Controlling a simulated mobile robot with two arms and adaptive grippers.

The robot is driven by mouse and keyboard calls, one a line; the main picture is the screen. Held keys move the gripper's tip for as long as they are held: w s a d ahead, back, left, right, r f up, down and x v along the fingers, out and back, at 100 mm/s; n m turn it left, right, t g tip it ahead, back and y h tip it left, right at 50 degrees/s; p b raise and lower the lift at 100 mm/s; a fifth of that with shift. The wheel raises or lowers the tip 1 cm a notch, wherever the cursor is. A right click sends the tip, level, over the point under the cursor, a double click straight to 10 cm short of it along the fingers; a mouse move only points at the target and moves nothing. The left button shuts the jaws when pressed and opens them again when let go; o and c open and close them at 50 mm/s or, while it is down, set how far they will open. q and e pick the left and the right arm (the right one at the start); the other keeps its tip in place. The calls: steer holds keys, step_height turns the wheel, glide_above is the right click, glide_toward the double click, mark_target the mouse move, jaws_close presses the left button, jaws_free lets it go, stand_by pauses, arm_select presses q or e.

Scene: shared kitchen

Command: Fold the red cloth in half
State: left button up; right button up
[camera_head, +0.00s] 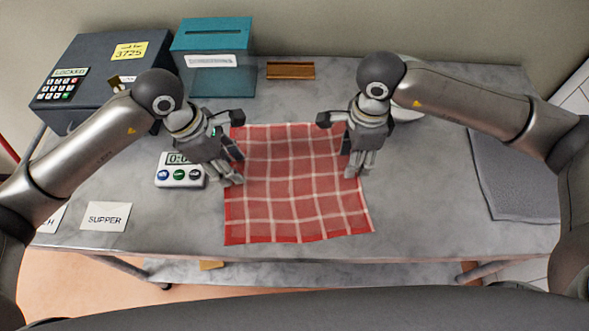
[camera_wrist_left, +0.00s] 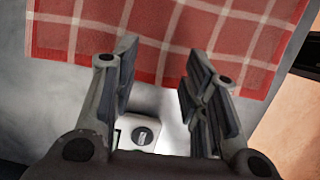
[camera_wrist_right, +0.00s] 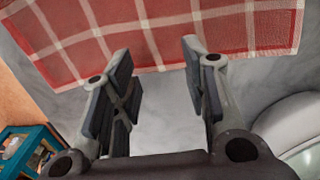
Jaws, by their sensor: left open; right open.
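The red cloth (camera_head: 290,195), with a white check pattern, lies spread out flat on the grey table. It also shows in the left wrist view (camera_wrist_left: 160,35) and the right wrist view (camera_wrist_right: 160,35). My left gripper (camera_head: 236,168) is open and empty at the cloth's left edge, and its fingers (camera_wrist_left: 155,75) reach toward that edge. My right gripper (camera_head: 350,170) is open and empty at the cloth's right edge, with its fingers (camera_wrist_right: 155,70) pointing toward it. Parts of the cloth's side edges are hidden behind the grippers.
A white timer (camera_head: 180,172) stands close by my left gripper. A dark keypad safe (camera_head: 95,75) and a teal box (camera_head: 212,35) stand at the back left. A wooden block (camera_head: 290,70) lies behind the cloth. A grey mat (camera_head: 515,185) lies at right, a SUPPER card (camera_head: 106,216) at left.

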arm_select(q)
steer(key=shift+w+f, duration=0.1)
steer(key=shift+f, duration=0.75)
arm_select(e)
steer(key=shift+w+f, duration=0.1)
steer(key=shift+f, duration=0.8)
arm_select(q)
steer(key=shift+f, duration=0.15)
arm_select(e)
steer(key=shift+f, duration=0.15)
arm_select(q)
steer(key=shift+f, duration=0.1)
arm_select(e)
steer(key=shift+f, duration=0.2)
arm_select(q)
steer(key=shift+f, duration=0.1)
jaws_close()
arm_select(e)
steer(key=shift+f, duration=0.1)
jaws_close()
